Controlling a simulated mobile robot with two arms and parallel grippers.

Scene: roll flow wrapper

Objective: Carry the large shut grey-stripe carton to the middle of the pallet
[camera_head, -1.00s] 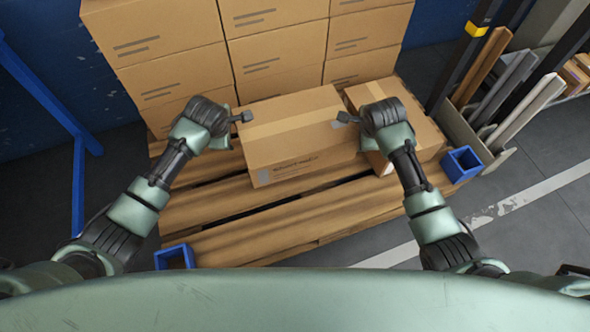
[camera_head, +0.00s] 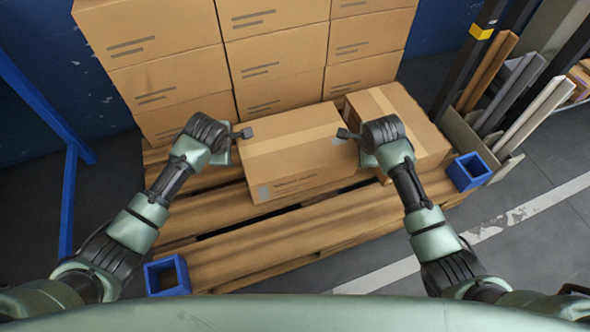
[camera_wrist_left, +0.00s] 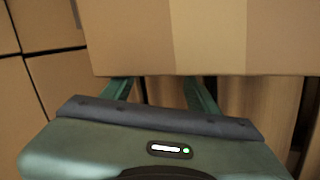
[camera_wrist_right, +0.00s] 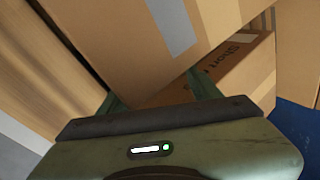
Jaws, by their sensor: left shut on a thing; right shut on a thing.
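The large shut carton (camera_head: 295,150), brown with a paler tape band along its top, is between my two grippers over the pallet (camera_head: 205,213). My left gripper (camera_head: 243,133) is shut on its left side, and my right gripper (camera_head: 344,134) is shut on its right side. The carton fills the upper part of the left wrist view (camera_wrist_left: 200,38). In the right wrist view (camera_wrist_right: 125,40) a grey stripe shows on it. The carton looks about level. Its underside is hidden, so I cannot tell whether it touches the slats.
Stacked cartons (camera_head: 170,60) stand close behind the carton. Another taped carton (camera_head: 410,122) sits close to its right. Blue corner pieces (camera_head: 167,275) (camera_head: 468,171) mark the pallet's near-left and right corners. Bare slats lie in front. A rack with boards (camera_head: 500,85) stands at right.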

